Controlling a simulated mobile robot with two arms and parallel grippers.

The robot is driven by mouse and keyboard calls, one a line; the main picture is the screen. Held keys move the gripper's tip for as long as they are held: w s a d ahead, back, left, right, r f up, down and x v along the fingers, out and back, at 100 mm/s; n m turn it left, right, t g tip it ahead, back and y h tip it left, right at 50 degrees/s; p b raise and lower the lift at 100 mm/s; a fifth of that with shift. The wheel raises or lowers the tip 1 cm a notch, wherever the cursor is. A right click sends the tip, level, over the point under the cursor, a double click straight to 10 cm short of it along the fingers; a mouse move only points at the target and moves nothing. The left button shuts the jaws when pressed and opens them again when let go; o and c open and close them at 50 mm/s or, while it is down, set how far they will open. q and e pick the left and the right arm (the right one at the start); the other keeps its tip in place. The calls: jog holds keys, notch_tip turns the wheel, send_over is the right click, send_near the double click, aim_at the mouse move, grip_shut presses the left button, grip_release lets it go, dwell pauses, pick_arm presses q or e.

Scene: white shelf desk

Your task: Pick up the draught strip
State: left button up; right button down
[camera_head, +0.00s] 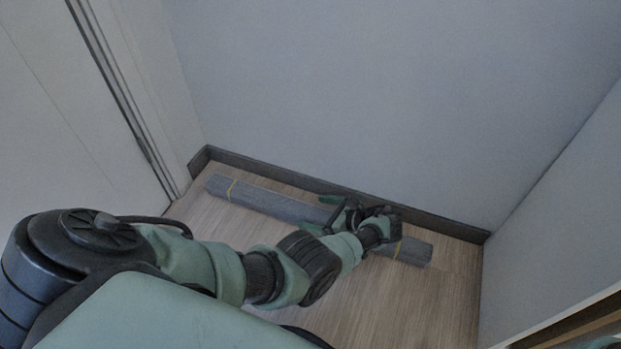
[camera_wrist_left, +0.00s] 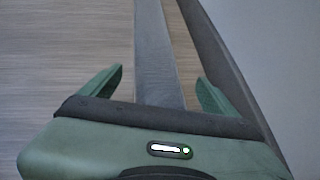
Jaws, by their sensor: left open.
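The draught strip (camera_head: 272,202) is a long grey roll with thin yellow bands. It lies on the wood floor along the base of the wall in the head view. My left gripper (camera_head: 325,213) is over the strip, right of its middle, and hides part of it. In the left wrist view the strip (camera_wrist_left: 155,55) runs between the two green fingers of the left gripper (camera_wrist_left: 160,90). The fingers are apart, with a gap on either side of the strip. My right gripper is not in view.
A dark skirting board (camera_head: 260,167) runs along the wall (camera_head: 350,90), close behind the strip. A white door or panel (camera_head: 60,100) stands at the left, and another wall (camera_head: 560,190) at the right. The floor (camera_head: 400,300) in front of the strip is clear.

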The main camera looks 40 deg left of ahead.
pick_arm(q)
jog(key=c, duration=1.9)
jog(key=shift+r, duration=0.1)
grip_shut()
